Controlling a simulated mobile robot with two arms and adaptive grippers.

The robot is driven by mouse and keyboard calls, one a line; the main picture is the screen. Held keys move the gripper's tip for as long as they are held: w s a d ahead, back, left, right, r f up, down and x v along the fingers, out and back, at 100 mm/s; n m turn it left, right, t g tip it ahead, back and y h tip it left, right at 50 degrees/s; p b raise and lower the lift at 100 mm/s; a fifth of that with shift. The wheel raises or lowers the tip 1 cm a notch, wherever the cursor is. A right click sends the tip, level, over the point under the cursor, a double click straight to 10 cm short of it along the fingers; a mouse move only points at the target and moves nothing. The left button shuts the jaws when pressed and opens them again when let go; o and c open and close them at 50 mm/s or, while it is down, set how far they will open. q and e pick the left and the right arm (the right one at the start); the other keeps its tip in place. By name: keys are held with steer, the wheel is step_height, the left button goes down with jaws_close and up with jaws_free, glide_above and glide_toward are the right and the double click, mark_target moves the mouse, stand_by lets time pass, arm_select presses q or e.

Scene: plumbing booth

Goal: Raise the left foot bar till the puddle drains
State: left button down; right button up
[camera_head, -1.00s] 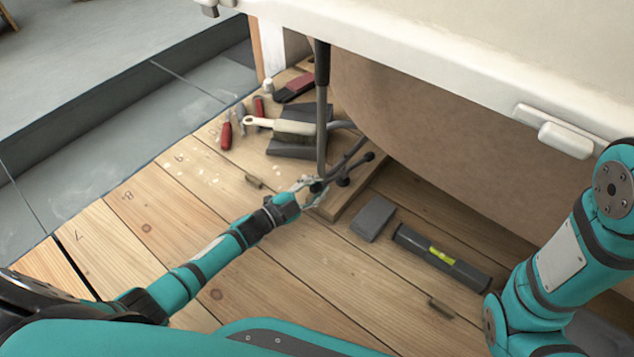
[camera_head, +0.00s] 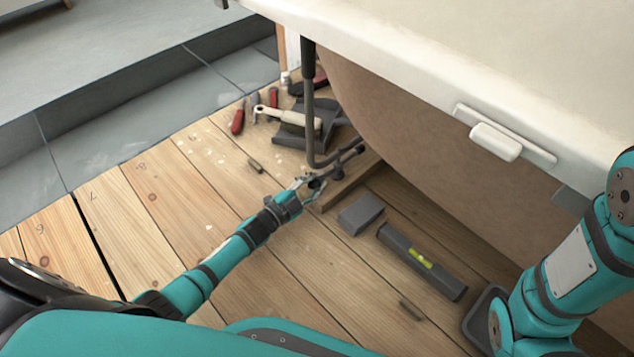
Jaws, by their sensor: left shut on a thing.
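The left foot bar (camera_head: 340,160) is a dark grey bar low beside the tub, at a wooden block on the floor. My left gripper (camera_head: 313,185) is shut at the near end of this bar; its fingers partly hide the grip. A dark upright rod (camera_head: 308,110) with a black sleeve rises beside the bar to the tub rim. The tub (camera_head: 400,140) has a cream rim and a brown side. My right arm is at the right edge, but its gripper is out of view. I cannot make out a puddle.
A grey block (camera_head: 361,214) and a dark spirit level (camera_head: 422,261) lie on the plank floor, right of my left gripper. A grey step edge borders the planks at upper left.

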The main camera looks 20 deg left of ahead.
arm_select(q)
steer(key=c, duration=1.4)
jaws_free()
steer(key=shift+s+a+f, duration=0.1)
steer(key=shift+f, duration=0.1)
steer(key=o, duration=0.3)
steer(key=shift+o, duration=0.2)
steer(key=shift+r, duration=0.1)
steer(key=v, duration=1.2)
